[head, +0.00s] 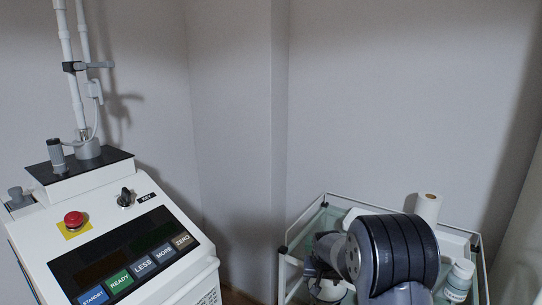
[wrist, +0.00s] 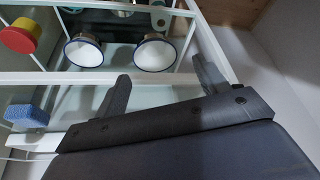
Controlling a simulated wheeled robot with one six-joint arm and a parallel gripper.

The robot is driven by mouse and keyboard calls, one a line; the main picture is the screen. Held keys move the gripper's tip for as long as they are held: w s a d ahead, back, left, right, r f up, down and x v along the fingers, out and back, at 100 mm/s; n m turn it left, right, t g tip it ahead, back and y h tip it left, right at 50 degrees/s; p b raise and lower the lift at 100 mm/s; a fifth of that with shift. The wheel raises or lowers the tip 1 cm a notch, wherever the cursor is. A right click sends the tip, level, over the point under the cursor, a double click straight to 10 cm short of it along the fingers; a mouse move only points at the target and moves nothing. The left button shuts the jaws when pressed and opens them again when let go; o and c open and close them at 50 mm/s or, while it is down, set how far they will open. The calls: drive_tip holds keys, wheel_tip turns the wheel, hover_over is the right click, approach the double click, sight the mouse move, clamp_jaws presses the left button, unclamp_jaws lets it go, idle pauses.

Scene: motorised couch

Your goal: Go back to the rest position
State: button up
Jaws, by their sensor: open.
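My gripper (wrist: 162,78) shows in the wrist view with its two dark fingers spread apart and nothing between them. It is over the edge of a white-framed cart, with the cart's white rail (wrist: 120,78) behind the fingers. In the head view my arm is folded low at the right, in front of the cart (head: 330,198). The arm covers much of the cart, and the fingers cannot be made out there.
The cart holds two white bowls (wrist: 83,52), a blue sponge (wrist: 27,115), a red-and-yellow round item (wrist: 19,38), a paper roll (head: 428,207) and a white jar (head: 459,280). A white console (head: 150,200) with a red button (head: 73,218) stands left. Walls close in behind.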

drive_tip(key=s+f+b, duration=0.4)
drive_tip(key=f+b, duration=0.3)
drive_tip(key=shift+s+f+b, duration=0.2)
drive_tip(key=shift+s+b, duration=0.05)
drive_tip(key=shift+b, duration=0.05)
drive_tip(key=shift+r, duration=0.15)
